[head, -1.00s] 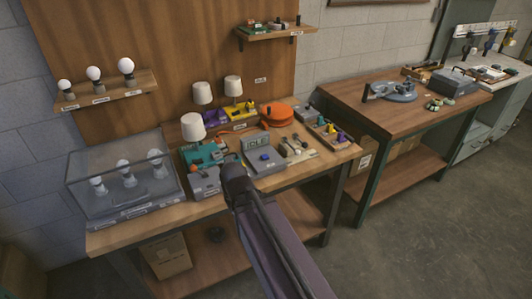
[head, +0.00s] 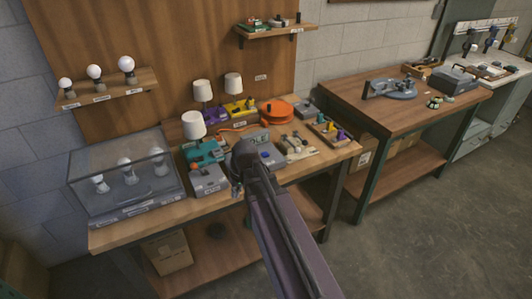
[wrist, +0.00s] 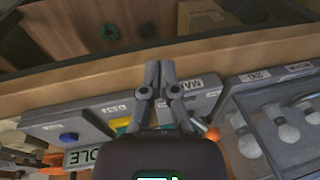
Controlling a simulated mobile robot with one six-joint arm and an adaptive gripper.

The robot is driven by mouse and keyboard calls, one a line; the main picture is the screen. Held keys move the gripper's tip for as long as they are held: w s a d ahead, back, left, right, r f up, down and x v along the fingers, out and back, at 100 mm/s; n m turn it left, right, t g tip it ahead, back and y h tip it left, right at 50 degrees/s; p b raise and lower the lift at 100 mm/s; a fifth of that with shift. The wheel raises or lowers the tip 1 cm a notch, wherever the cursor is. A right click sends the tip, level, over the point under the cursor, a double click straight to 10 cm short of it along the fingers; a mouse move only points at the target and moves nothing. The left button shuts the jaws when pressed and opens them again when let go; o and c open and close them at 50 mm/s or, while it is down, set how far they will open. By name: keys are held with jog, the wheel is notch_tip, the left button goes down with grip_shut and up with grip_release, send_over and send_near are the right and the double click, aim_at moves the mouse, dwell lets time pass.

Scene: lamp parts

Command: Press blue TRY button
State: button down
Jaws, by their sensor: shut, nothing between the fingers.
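The blue button (head: 265,154) sits on top of a grey box (head: 262,165) with a display reading IDLE (head: 258,138). My arm partly covers this box in the head view. In the wrist view the blue button (wrist: 69,137) shows at lower left, beside the display (wrist: 85,157). My gripper (wrist: 160,70) is shut and empty. Its fingertips point to the bench's front edge, to the right of the button in the wrist view and apart from it. In the head view my gripper (head: 236,188) is small and dark, at the left of my arm's end, left of the button.
A grey box with an orange knob (head: 208,179) stands left of my gripper. A clear case with bulbs (head: 127,182) fills the bench's left end. Lamps with white shades (head: 193,125) stand behind. A tray of small parts (head: 298,146) lies to the right.

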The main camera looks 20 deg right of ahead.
jog(key=w+d+r+t+y+p, duration=0.2)
jog(key=w+d+r+t+y, duration=0.15)
jog(key=w+d, duration=0.7)
notch_tip(320, 180, up, 5)
jog(key=m+t, duration=0.1)
jog(key=t, duration=0.2)
send_over(262, 153)
jog(key=s+d, duration=0.1)
jog(key=shift+s+d+g+p, duration=0.15)
jog(key=shift+s+g+p, duration=0.1)
jog(key=shift+p, duration=0.2)
jog(key=shift+f, duration=0.2)
notch_tip(262, 153, down, 8)
jog(key=b, duration=0.8)
jog(key=shift+f+b, duration=0.2)
jog(key=shift+b, duration=0.2)
jog(key=shift+f+b, duration=0.9)
dwell(0.7)
jog(key=shift+r, duration=0.1)
dwell(0.3)
jog(key=shift+r+p, duration=0.85)
jog(key=shift+p, duration=0.1)
